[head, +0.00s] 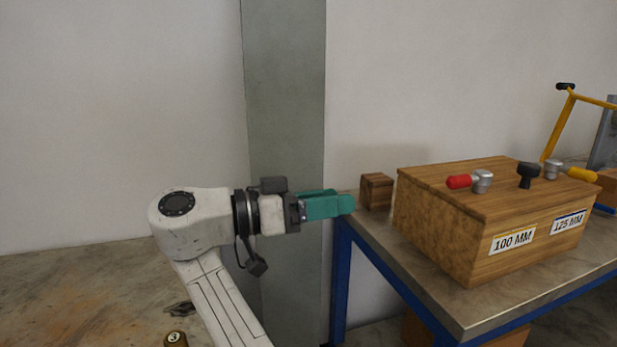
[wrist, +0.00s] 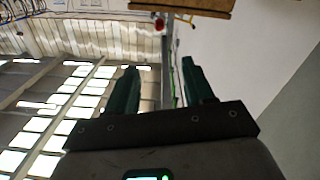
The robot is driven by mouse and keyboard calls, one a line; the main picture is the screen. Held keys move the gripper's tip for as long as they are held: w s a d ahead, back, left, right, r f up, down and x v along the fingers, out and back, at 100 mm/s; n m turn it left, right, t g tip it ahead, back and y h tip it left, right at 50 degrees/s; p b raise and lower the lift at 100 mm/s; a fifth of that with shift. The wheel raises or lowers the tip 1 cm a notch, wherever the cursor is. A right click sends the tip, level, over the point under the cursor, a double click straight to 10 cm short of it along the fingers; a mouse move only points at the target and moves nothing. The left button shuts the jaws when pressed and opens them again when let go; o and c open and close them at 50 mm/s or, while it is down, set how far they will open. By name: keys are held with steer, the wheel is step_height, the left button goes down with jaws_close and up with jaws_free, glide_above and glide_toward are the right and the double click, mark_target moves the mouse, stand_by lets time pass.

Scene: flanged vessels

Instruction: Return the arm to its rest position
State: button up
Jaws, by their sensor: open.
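My arm, white with a dark wrist, reaches up from the bottom of the head view and bends to the right. My gripper is open and empty. In the head view the fingers overlap, so the gap does not show there.
A metal-topped workbench (head: 450,302) with blue legs stands right. On it are a wooden box (head: 440,235) labelled 100 MM and 125 MM, with red, black and yellow handled tools on top, and a small wooden block (head: 376,191). A grey column (head: 285,100) stands behind my arm.

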steer(key=s+d+f+n+g+y, duration=0.1)
steer(key=d+f+n+y, duration=0.1)
steer(key=d+f, duration=0.35)
steer(key=s+d+f+n+y, duration=0.1)
steer(key=d+f, duration=0.1)
steer(key=f, duration=0.7)
steer(key=s+d+f+n+g+y, duration=0.15)
steer(key=d+f, duration=0.25)
steer(key=f, duration=0.4)
steer(key=s+d+f+n+g+y, duration=0.1)
steer(key=s+d+f+y, duration=0.1)
steer(key=s+d+f, duration=0.3)
steer(key=s+d+f+n+y, duration=0.15)
steer(key=s+f, duration=0.25)
steer(key=f, duration=0.4)
steer(key=s+d+f+n+g+y, duration=0.1)
steer(key=s+d+f+y, duration=0.25)
steer(key=f, duration=0.25)
steer(key=s+d+f+n+y, duration=0.1)
steer(key=s+f+y, duration=0.2)
steer(key=s, duration=0.8)
steer(key=s+d+f+n+y, duration=0.2)
steer(key=s, duration=1)
step_height(320, 180, up, 17)
steer(key=p, duration=1.7)
steer(key=shift+a+r, duration=0.15)
steer(key=shift+a, duration=0.15)
